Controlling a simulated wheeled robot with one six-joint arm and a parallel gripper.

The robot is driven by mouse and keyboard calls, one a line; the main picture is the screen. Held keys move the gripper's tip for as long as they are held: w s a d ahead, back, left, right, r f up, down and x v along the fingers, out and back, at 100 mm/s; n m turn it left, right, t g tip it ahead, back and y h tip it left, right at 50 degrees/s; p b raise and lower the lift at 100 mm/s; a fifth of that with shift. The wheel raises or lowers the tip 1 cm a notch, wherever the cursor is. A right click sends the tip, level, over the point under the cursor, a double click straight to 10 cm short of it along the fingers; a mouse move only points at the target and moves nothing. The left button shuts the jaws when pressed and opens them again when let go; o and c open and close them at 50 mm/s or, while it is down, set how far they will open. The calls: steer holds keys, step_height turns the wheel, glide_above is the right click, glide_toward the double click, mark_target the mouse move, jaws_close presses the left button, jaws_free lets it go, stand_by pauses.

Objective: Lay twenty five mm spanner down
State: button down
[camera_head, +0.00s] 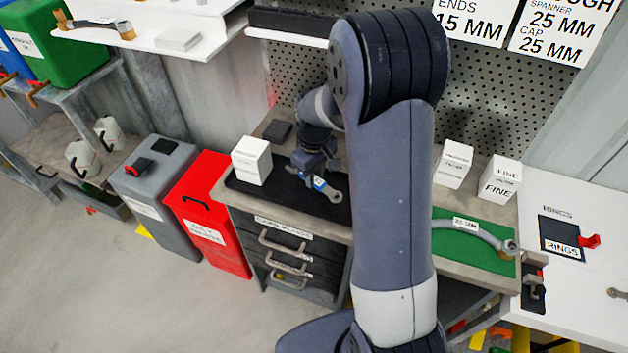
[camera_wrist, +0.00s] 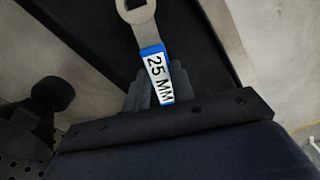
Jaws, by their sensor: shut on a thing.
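The twenty five mm spanner (camera_head: 331,193) has a grey metal ring end and a blue band with a white 25 MM label. In the wrist view the spanner (camera_wrist: 147,33) points away from my gripper (camera_wrist: 151,90), with its ring end at the top edge. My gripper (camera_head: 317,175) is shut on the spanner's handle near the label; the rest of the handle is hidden. The spanner is at or just above a black mat (camera_head: 270,190) on the workbench. I cannot tell whether it touches the mat.
A white box (camera_head: 251,160) stands left of my gripper, with a small dark block (camera_head: 278,131) behind. My arm hides the bench's middle. On the right, a green mat (camera_head: 470,254) bears a grey 25 MM hose (camera_head: 470,226), and two white filter boxes (camera_head: 499,180) stand behind.

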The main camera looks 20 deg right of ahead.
steer(key=shift+f, duration=1.5)
steer(key=shift+f, duration=0.2)
steer(key=c, duration=1.2)
jaws_free()
steer(key=shift+r, duration=0.15)
step_height(320, 180, up, 12)
